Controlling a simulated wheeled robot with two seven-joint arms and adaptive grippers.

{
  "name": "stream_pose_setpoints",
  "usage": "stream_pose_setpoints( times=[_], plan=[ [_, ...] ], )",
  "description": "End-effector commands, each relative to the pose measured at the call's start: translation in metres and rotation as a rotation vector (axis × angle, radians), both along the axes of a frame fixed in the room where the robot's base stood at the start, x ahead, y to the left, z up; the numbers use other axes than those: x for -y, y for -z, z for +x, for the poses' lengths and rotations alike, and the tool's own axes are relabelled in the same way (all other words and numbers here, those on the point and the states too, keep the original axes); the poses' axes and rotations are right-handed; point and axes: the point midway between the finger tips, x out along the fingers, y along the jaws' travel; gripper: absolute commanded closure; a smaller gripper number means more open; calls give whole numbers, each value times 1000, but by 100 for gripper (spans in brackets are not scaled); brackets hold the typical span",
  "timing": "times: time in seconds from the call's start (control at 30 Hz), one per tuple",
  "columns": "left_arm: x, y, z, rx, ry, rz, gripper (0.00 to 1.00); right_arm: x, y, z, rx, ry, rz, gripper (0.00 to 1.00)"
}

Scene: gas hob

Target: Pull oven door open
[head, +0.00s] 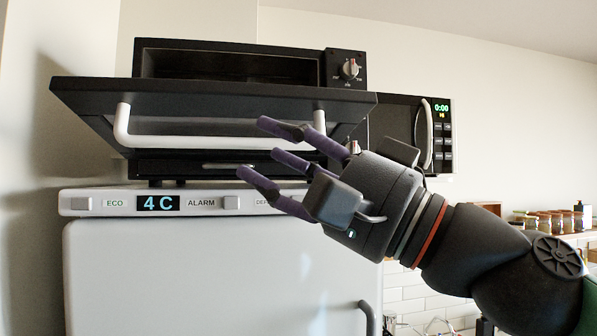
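A black toaster-style oven (240,66) stands on top of a white fridge. Its dark door (220,98) is hinged down and tilted out toward me, well open, with the dark cavity showing above it. A white bar handle (210,141) hangs below the door's front. My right gripper (268,158) is in front of the oven at the handle's right end. Its purple-tipped fingers are spread and point left, with nothing seen between them. One finger overlaps the handle's right end in the picture; I cannot tell whether they touch. My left gripper is out of view.
The white fridge (200,270) with a control strip reading 4 C fills the lower left. A black microwave (400,125) with a green clock is behind my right arm. Jars (550,222) stand on a shelf at the far right. The wall at left is bare.

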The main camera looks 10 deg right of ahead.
Motion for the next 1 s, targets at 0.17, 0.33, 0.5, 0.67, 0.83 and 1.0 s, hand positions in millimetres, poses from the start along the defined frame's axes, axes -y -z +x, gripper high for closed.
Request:
stream_pose_setpoints(
  times=[0.17,0.33,0.5,0.67,0.83,1.0],
  plan=[
    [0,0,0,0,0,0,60,13,10,-11,-4,-1,-3,54],
    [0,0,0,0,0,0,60,19,14,-15,-5,-1,-3,54],
    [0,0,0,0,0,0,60,19,15,-16,-5,-3,-5,54],
    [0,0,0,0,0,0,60,19,15,-16,-6,-2,-5,65],
    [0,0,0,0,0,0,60,18,16,-15,-6,-3,-6,100],
    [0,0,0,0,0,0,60,19,15,-16,-5,-3,-5,100]
  ],
)
